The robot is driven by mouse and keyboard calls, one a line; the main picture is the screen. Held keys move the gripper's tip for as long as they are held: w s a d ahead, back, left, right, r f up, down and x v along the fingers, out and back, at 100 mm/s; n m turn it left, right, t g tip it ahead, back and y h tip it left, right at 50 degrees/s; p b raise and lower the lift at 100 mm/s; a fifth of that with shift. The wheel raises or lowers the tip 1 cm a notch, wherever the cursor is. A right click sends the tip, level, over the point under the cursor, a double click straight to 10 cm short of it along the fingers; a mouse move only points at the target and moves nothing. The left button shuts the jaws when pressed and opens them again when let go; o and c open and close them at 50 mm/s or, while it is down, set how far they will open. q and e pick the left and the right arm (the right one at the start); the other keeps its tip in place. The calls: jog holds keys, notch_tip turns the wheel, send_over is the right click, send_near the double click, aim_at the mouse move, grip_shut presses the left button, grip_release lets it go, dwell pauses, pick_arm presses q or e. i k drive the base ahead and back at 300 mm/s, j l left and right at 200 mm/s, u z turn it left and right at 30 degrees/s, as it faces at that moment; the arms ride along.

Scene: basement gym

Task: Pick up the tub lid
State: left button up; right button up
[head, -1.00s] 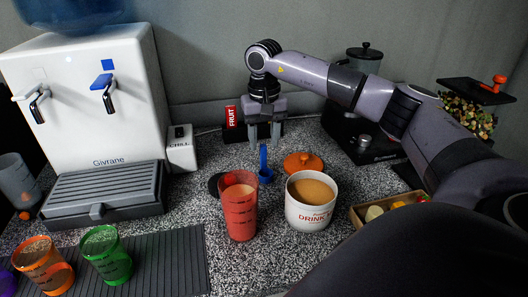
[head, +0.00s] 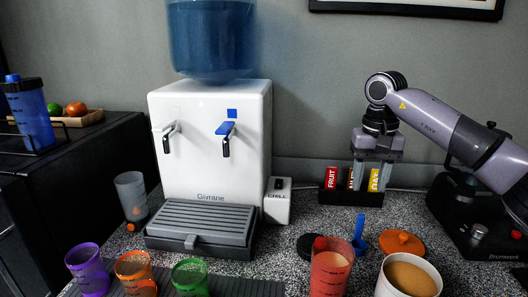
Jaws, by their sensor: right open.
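The tub lid, an orange round lid with a small knob (head: 402,243), lies on the speckled counter behind the white tub (head: 382,284), which is filled with tan powder. My right gripper (head: 372,187) is open and empty, pointing down. It hangs behind and slightly left of the lid in the picture, in front of the packet rack (head: 345,197), apart from the lid. My left gripper is not in view.
A black appliance (head: 470,225) stands right. A white water dispenser (head: 210,140) and several coloured cups are further left.

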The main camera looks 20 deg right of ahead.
aim_at(392, 241)
jog(key=k, duration=1)
